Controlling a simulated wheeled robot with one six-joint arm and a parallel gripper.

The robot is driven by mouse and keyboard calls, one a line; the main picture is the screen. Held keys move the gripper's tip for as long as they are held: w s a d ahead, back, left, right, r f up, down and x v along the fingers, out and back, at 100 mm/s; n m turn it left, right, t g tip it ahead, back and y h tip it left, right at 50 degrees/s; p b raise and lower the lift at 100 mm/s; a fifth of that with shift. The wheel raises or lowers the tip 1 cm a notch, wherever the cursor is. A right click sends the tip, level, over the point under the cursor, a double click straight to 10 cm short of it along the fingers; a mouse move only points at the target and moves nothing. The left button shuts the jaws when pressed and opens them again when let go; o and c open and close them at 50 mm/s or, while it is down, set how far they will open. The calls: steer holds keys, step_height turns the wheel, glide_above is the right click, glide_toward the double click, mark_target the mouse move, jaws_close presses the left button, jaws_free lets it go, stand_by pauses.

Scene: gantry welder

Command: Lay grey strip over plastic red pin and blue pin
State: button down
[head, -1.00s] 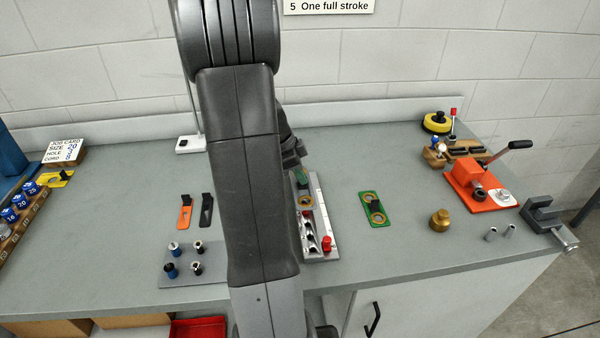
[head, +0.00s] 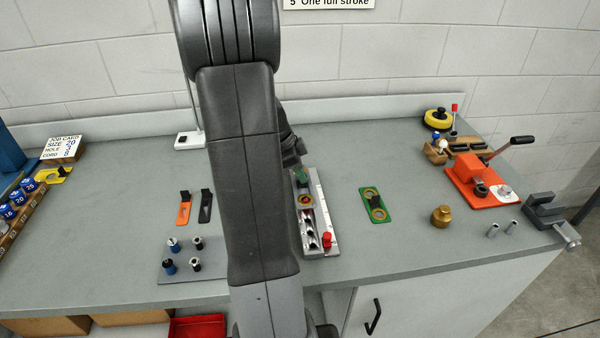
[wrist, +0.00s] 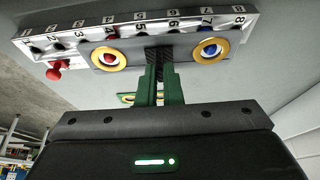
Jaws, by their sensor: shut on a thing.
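The grey strip (wrist: 185,52) has two brass-rimmed eyelets and a dark upright tab. My gripper (wrist: 158,82) has green fingers, shut on the tab between the eyelets. The red pin (wrist: 109,59) shows inside the left eyelet, near number 4, and the blue pin (wrist: 209,49) inside the right eyelet, near number 7. I cannot tell if the strip lies fully down on the rail. In the head view one eyelet (head: 306,199) shows red in its middle; my arm hides much of the rail.
A green strip (head: 377,205) lies to the right. Orange (head: 184,208) and black (head: 206,206) strips lie left, behind a plate of pegs (head: 215,262). An orange press (head: 478,180) stands far right.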

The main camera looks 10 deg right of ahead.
mark_target(300, 184)
steer(key=shift+f+b, duration=1.6)
steer(key=shift+b, duration=0.05)
steer(key=c, duration=1.5)
jaws_free()
steer(key=v, duration=1.4)
